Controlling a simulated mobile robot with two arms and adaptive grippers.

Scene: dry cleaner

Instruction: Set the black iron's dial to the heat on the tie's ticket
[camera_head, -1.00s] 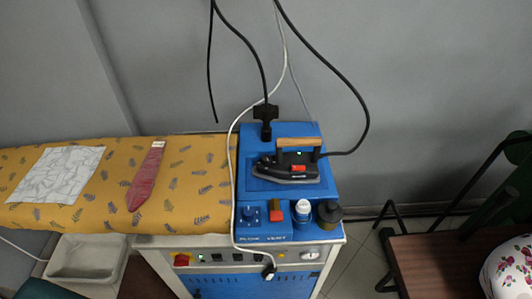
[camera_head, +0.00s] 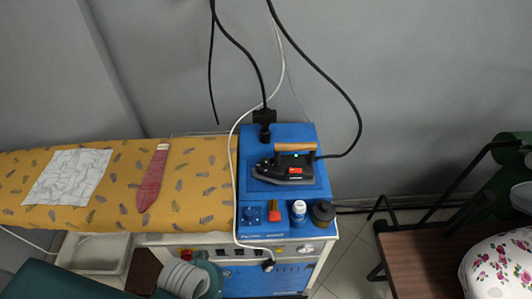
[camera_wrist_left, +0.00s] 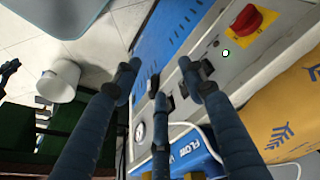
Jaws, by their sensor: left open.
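The black iron (camera_head: 288,168) with a wooden handle rests on the blue top of the steam unit (camera_head: 309,135). A small green light and a red part show on its body; I cannot make out its dial's setting. The red tie (camera_head: 153,182) lies on the yellow patterned ironing board. A small pale ticket (camera_head: 162,147) is at its narrow far end, too small to read. My left gripper (camera_wrist_left: 160,85) is open and empty in the left wrist view, in front of the unit's control panel. The iron is not in that view. My right gripper is not in view.
A grey patterned cloth (camera_head: 67,178) lies left of the tie. Black cables and a white hose hang above. A brown bench (camera_head: 425,265) is at right.

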